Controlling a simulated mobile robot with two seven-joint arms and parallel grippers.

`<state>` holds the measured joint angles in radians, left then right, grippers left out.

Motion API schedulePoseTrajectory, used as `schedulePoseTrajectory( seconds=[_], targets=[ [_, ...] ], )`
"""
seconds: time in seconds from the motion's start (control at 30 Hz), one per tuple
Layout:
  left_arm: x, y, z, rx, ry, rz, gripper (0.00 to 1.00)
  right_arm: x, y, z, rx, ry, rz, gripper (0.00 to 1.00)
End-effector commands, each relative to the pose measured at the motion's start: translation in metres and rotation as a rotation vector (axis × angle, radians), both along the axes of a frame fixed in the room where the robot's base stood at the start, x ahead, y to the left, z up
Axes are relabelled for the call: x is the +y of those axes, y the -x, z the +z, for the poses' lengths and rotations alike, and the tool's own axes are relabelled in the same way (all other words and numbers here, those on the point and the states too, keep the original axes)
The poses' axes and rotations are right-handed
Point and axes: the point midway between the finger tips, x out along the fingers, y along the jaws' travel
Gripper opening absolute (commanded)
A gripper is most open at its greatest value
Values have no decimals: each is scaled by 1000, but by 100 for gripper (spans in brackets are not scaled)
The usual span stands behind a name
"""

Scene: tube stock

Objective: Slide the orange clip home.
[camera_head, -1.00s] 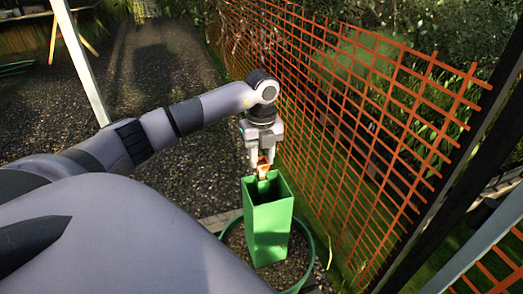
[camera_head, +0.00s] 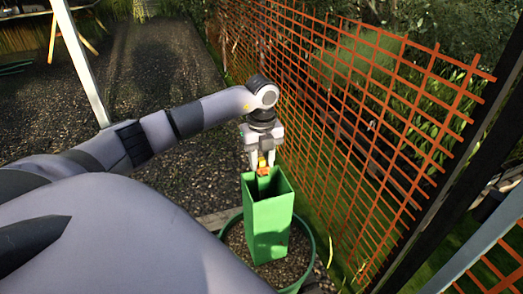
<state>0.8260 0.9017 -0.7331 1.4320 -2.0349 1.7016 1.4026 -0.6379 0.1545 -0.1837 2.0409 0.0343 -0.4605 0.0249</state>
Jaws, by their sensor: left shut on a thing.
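A tall green square tube (camera_head: 268,228) stands upright with its open top facing up. My left gripper (camera_head: 262,166) is right above the far rim of the tube, pointing down. It is shut on the small orange clip (camera_head: 263,171), which shows between the fingertips at the rim. I cannot tell whether the clip touches the rim. The inside of the tube is dark. My right gripper is not in view.
The tube stands inside a round green-rimmed planter (camera_head: 308,262) with gravelly soil. An orange mesh fence (camera_head: 350,120) runs close along the right of my gripper. A dark gravel path (camera_head: 150,80) lies open to the left.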

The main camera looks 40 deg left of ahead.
Motion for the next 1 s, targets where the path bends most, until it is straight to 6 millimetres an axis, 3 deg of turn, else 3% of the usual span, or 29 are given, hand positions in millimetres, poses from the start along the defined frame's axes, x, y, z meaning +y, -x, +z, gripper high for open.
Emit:
schedulePoseTrajectory(
  seconds=[1.0],
  targets=[
    [0, 0, -14, 1, 0, 0, 7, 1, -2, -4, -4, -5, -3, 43]
  ],
)
